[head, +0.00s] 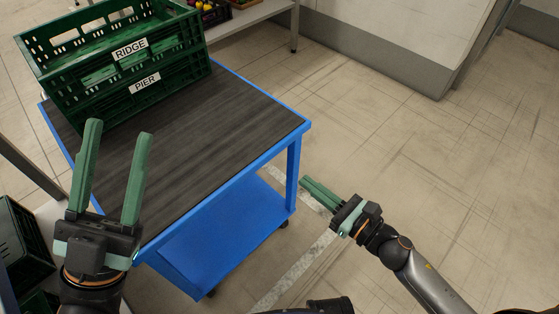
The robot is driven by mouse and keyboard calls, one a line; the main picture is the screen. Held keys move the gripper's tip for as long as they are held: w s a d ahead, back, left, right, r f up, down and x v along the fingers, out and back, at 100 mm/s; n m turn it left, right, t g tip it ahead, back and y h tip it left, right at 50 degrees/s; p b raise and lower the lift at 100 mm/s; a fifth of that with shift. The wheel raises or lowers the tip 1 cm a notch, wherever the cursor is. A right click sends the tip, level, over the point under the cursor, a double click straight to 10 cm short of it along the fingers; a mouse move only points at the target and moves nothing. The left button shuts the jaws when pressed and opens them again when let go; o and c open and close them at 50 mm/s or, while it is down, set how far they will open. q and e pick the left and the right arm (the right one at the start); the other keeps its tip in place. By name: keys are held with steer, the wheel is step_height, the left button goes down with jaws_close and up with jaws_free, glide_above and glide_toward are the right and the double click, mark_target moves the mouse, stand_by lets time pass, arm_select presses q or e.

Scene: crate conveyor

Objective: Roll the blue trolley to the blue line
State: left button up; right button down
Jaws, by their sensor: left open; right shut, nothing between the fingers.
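The blue trolley (220,235) stands in the middle left of the head view, with a dark top, blue rim, lower shelf and small dark wheels. Two stacked green crates, RIDGE (112,50) above and PIER (180,80) below, sit on its far left part. My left gripper (119,129) is open over the trolley's near left part, with nothing between its fingers; I cannot tell whether it touches the top. My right gripper (304,184) is shut and empty, just right of the trolley's right corner post. I see no blue line in view.
A pale worn line (292,274) runs on the floor right of the trolley. A shelf with goods (250,15) stands behind it. A pale wall panel (395,40) is at the back right. Dark green crates (20,250) are at the lower left. Floor on the right is clear.

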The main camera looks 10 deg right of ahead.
mark_target(270, 154)
steer(key=x, duration=0.9)
steer(key=shift+w+a, duration=0.2)
steer(key=shift+w, duration=0.05)
arm_select(q)
steer(key=shift+f, duration=0.2)
